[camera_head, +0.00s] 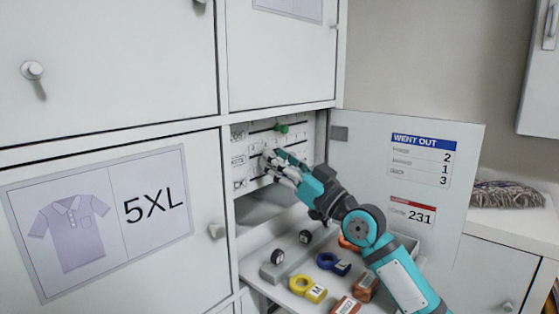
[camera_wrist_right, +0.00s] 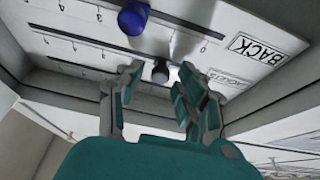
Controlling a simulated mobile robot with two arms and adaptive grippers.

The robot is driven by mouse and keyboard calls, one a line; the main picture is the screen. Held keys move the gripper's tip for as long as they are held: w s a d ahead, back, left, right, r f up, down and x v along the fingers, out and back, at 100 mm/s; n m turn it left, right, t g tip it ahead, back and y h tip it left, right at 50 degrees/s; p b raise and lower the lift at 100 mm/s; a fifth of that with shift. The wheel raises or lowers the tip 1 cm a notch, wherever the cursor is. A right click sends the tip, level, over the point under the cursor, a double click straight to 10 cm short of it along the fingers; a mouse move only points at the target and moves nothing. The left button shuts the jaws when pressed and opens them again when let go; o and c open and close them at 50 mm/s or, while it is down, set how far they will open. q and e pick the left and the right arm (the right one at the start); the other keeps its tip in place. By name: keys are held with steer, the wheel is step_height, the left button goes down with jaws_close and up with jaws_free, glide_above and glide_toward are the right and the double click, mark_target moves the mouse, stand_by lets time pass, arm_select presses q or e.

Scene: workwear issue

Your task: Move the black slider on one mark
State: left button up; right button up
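The black slider (camera_wrist_right: 160,72) is a small dark knob on a white panel, seen in the right wrist view. It sits near the row label that seems to read JACKETS. My right gripper (camera_head: 273,164) reaches into the open locker at the panel (camera_head: 240,184). In the right wrist view its fingers (camera_wrist_right: 157,84) are apart, one on each side of the black slider, with gaps visible. In the head view the gripper hides this slider. My left gripper is in neither view.
A blue knob (camera_wrist_right: 133,18) and a green knob (camera_head: 282,128) sit on the panel's rows. The open door (camera_head: 380,157) with a WENT OUT sheet (camera_head: 421,160) stands right of my arm.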

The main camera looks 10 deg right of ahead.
steer(key=shift+s+d, duration=0.1)
steer(key=shift+s, duration=0.05)
steer(key=v, duration=1.1)
steer(key=shift+s+d+f, duration=0.2)
steer(key=shift+s+f, duration=0.05)
steer(key=shift+f, duration=0.05)
